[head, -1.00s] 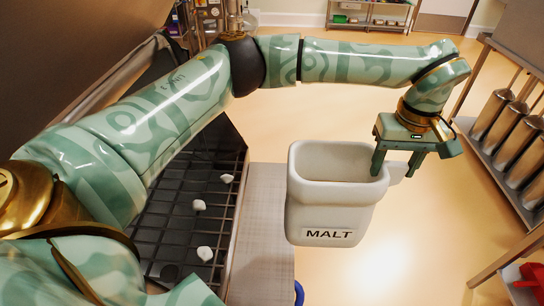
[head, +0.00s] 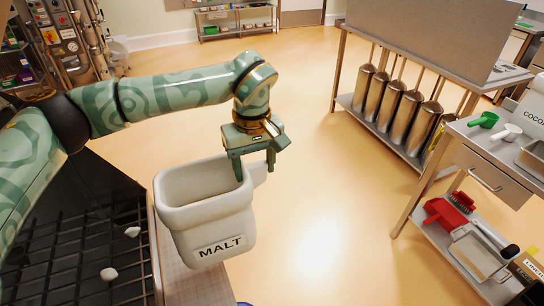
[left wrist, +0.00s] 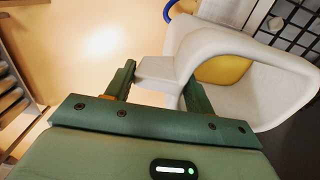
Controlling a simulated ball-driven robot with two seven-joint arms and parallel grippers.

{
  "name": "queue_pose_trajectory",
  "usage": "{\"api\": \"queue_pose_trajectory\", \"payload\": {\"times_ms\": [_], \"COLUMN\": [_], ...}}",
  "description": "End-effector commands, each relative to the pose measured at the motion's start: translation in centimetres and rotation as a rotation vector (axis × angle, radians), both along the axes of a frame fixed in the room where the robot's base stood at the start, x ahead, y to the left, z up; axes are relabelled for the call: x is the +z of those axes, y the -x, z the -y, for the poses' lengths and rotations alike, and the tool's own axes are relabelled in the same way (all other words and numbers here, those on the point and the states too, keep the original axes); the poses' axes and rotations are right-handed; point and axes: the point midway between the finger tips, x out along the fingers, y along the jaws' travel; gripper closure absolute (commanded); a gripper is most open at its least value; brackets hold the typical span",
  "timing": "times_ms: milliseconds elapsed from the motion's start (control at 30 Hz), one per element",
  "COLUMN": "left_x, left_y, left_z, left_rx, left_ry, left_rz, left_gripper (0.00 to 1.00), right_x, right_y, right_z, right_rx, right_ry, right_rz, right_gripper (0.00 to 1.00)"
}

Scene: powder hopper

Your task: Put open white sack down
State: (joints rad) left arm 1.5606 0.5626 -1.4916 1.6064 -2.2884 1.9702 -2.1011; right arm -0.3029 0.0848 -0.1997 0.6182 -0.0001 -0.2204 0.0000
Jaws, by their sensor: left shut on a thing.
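A white open-topped container marked MALT (head: 207,222) hangs in the middle of the head view, tilted slightly in the picture. It looks like a stiff tub with a thick rim; I make out no separate white sack. My left gripper (head: 253,168) is shut on the lug at its right side. The left wrist view shows that lug between the two fingers (left wrist: 155,85) and the tub's white wall (left wrist: 285,95) beyond. A yellow patch (left wrist: 222,70) shows inside the rim; I cannot tell what it is. My right gripper is not in view.
A black grate (head: 75,255) with small white lumps (head: 109,274) lies at left, beside a grey surface (head: 192,284) below the tub. At right stand a shelf of steel canisters (head: 392,108) and a steel bench (head: 480,150) with a green scoop (head: 484,120). Open floor lies between.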

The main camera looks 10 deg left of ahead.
Motion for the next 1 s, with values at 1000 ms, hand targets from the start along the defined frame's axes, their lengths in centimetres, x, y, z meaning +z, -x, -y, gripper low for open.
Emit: {"api": "queue_pose_trajectory", "payload": {"times_ms": [1000], "left_x": [-9.4], "left_y": [2.8], "left_z": [-7.5], "left_rx": [0.000], "left_ry": [0.001], "left_rz": [-0.001], "left_gripper": [0.74], "right_x": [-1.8], "right_y": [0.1], "right_z": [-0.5], "right_rx": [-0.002], "right_ry": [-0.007], "right_rz": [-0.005], "right_gripper": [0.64]}}
